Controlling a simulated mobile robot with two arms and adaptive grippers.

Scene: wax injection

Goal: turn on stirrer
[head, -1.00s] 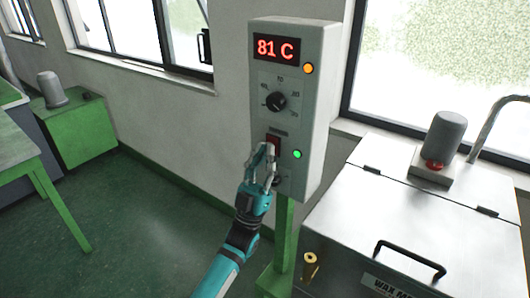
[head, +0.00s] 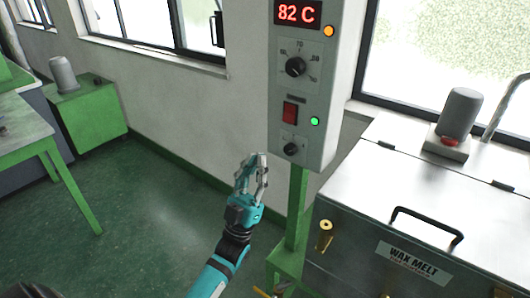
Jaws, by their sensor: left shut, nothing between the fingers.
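A grey cylinder on a small base (head: 460,115), with a red part low on its front, stands on the steel wax melt tank (head: 372,205) at the right. It looks like the stirrer motor, though whether it is running does not show. The grey control box (head: 275,85) on a green post reads 82 C and has two dark knobs, a red rocker switch (head: 290,112), an orange lamp and a lit green lamp. My left gripper (head: 255,162) is shut and empty, below and left of the box and apart from it. My right gripper is out of view.
A black handle (head: 428,225) and a brass fitting (head: 324,234) stick out from the tank. A bent metal pipe (head: 500,105) rises behind it. Green furniture (head: 85,125) stands at the left. The floor between is clear.

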